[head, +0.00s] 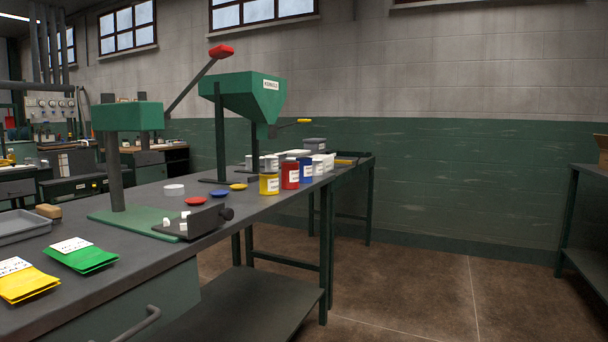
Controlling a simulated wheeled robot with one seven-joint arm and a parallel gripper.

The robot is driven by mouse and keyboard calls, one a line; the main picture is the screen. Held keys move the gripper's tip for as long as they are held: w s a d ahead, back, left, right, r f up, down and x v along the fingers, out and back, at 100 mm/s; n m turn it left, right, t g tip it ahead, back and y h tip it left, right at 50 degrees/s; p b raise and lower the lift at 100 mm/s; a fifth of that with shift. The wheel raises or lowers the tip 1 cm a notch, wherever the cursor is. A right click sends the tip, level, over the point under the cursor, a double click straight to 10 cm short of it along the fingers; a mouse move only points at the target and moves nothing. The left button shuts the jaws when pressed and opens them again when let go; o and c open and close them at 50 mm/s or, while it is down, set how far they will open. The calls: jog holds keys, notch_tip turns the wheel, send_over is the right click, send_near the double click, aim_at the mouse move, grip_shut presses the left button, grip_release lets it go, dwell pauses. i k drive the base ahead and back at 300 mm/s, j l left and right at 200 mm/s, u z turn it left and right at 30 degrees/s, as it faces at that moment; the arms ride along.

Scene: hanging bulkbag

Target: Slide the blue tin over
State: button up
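The blue tin (305,172) stands upright on the dark workbench (140,261), near its right edge. It has a white label. A red tin (290,174) stands just left of it and a yellow tin (269,184) stands further left and nearer. White-labelled pale containers (318,166) stand close behind and to the right of the blue tin. I cannot tell whether the tins touch. My gripper is not in view.
A green hopper (245,95) on legs and a green lever press (127,116) stand on the bench. Coloured lids (219,193), a black fixture (205,220), and green (82,257) and yellow packets (22,282) lie nearer. Open floor (430,285) lies right of the bench.

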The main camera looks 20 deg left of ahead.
aim_at(305, 165)
jog(key=i+u, duration=0.1)
jog(key=u, duration=0.2)
jog(key=i+u, duration=0.1)
jog(key=u, duration=0.25)
jog(key=i+l+u, duration=0.3)
jog(key=i+l, duration=0.15)
jog(key=i, duration=0.2)
jog(key=i+l+u, duration=0.35)
jog(key=i+l, duration=0.25)
